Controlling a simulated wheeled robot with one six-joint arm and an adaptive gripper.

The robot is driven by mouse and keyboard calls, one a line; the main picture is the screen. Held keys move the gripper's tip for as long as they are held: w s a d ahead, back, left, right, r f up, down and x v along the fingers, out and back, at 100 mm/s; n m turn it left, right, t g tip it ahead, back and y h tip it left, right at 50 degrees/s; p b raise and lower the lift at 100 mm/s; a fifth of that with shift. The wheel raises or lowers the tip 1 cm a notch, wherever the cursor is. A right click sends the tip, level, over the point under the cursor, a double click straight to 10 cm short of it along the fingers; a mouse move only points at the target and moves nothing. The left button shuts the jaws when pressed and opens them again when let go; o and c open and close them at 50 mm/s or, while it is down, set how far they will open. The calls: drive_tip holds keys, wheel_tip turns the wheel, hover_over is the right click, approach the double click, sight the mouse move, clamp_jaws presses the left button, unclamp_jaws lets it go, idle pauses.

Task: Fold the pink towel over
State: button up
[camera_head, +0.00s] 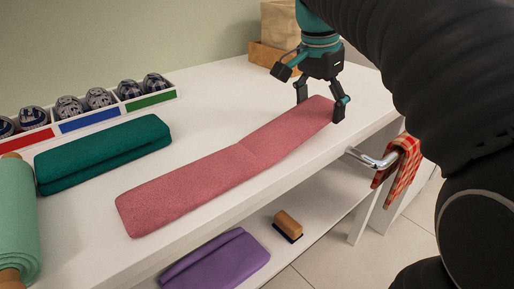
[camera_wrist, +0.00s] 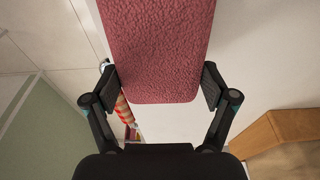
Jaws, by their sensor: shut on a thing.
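The pink towel (camera_head: 192,187) lies as a long strip along the white shelf top. A crease crosses it near its middle, and the part right of the crease slopes up toward its far right end. My gripper (camera_head: 321,106) is at that far right end, shut on the towel with one finger on each side. In the wrist view the towel (camera_wrist: 160,50) runs between the two fingers of my gripper (camera_wrist: 162,90), its end edge hanging just past the fingertips.
A folded teal towel (camera_head: 103,152) and a divided tray (camera_head: 88,121) of patterned rolled items lie at the left. A folded purple towel (camera_head: 217,262) and a brush (camera_head: 288,225) are on the lower shelf. A checked cloth (camera_head: 398,168) hangs from a rail.

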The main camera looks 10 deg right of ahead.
drive_tip(key=shift+r, duration=0.35)
drive_tip(key=shift+s+a+r+t+h, duration=0.15)
drive_tip(key=shift+r+t+h, duration=0.1)
drive_tip(key=shift+r+h, duration=0.25)
drive_tip(key=shift+s+a+r+t+h, duration=0.1)
drive_tip(key=shift+a+r+t+h, duration=0.15)
drive_tip(key=shift+r, duration=0.5)
drive_tip(key=shift+s+a+r+t+h, duration=0.1)
drive_tip(key=shift+r+t+h, duration=0.1)
drive_tip(key=shift+r+h, duration=0.35)
drive_tip(key=shift+a+r, duration=0.1)
drive_tip(key=shift+s+a+r+t+h+b, duration=0.2)
drive_tip(key=shift+a+r+h, duration=0.1)
drive_tip(key=shift+r, duration=0.2)
drive_tip(key=shift+s+a+r+t+h+b, duration=0.1)
drive_tip(key=shift+s+a+r+t+h, duration=0.15)
drive_tip(key=shift+r, duration=0.2)
drive_tip(key=shift+a+r+h, duration=0.25)
drive_tip(key=shift+r+h, duration=0.2)
drive_tip(key=shift+r, duration=0.2)
